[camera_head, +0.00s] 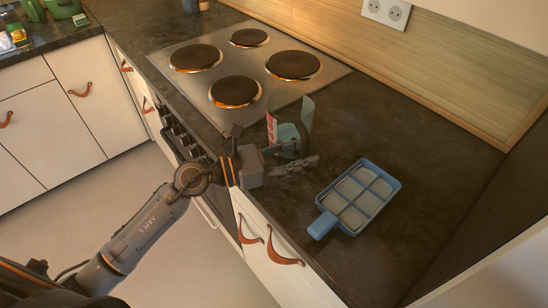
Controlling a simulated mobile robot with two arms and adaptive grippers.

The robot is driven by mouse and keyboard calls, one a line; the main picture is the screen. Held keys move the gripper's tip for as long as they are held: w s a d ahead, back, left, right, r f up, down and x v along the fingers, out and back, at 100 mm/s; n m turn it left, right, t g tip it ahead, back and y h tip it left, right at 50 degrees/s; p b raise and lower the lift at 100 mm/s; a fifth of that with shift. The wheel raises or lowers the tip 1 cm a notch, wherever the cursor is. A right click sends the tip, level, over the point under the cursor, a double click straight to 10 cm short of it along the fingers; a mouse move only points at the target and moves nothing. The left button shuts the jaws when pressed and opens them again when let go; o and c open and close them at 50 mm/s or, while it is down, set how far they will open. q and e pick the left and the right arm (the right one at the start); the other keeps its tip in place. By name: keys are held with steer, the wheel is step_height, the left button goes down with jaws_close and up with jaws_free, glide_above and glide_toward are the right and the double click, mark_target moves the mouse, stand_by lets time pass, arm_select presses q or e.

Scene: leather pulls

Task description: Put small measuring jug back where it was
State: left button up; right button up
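The gripper hides the jug's base, so I cannot tell whether the jug rests on the counter. I cannot tell whether the fingers close on the handle. My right gripper is not in view.
The stove (215,62) has several dark burners with glowing orange rims. A blue ice tray (326,222) with pale compartments lies on the dark counter (420,140) to the right. The counter behind the tray is clear. Drawers with leather pulls (284,256) line the front.

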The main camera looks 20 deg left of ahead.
arm_select(q)
steer(key=b+v, duration=0.1)
steer(key=v, duration=0.4)
steer(key=b+v, duration=0.2)
steer(key=v, duration=0.3)
steer(key=shift+s+f, duration=0.1)
steer(key=shift+f, duration=0.15)
steer(key=shift+s+a+r+b, duration=0.2)
steer(key=shift+s+a+b, duration=0.15)
steer(key=shift+a, duration=0.15)
steer(key=shift+w+f, duration=0.1)
